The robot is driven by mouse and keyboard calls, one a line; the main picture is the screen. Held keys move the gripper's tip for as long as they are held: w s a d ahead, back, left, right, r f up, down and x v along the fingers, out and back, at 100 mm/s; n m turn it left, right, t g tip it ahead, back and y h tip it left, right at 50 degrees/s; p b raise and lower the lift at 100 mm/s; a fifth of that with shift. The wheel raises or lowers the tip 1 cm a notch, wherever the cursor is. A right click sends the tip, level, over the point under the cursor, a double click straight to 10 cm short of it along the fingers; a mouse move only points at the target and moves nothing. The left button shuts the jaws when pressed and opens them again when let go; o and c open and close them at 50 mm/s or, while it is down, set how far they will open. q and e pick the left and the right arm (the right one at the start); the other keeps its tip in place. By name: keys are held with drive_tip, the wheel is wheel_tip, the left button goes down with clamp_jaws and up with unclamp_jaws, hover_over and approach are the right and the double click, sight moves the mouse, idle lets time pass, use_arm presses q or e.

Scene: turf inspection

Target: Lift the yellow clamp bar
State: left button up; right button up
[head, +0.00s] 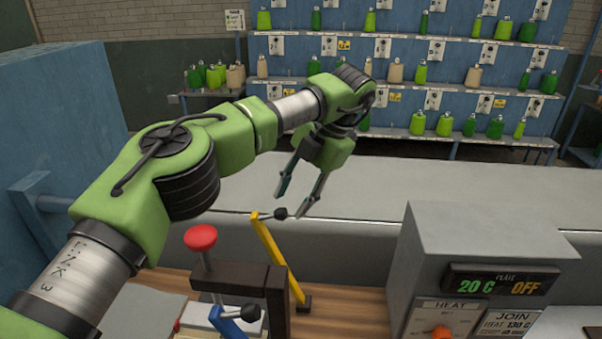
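The yellow clamp bar (275,252) stands tilted over the wooden bench, its upper end at the grey ledge and its lower end on a dark block. A black knob (281,213) sits at its upper end. My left gripper (289,203) hangs just above this knob, fingers pointing down and spread apart with nothing between them. I cannot tell whether a finger touches the knob. My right gripper is not in view.
A dark frame (240,280) with a red knob (200,237) and a blue lever (232,322) stands left of the bar. A grey heater box (470,240) reading 20 C and OFF is at right. The grey ledge (400,190) behind is clear. Shelves of bottles line the back.

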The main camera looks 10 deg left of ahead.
use_arm(q)
drive_tip(key=v, duration=0.7)
drive_tip(key=shift+s+a+r, duration=0.25)
drive_tip(key=shift+r, duration=0.1)
drive_tip(key=shift+s, duration=0.1)
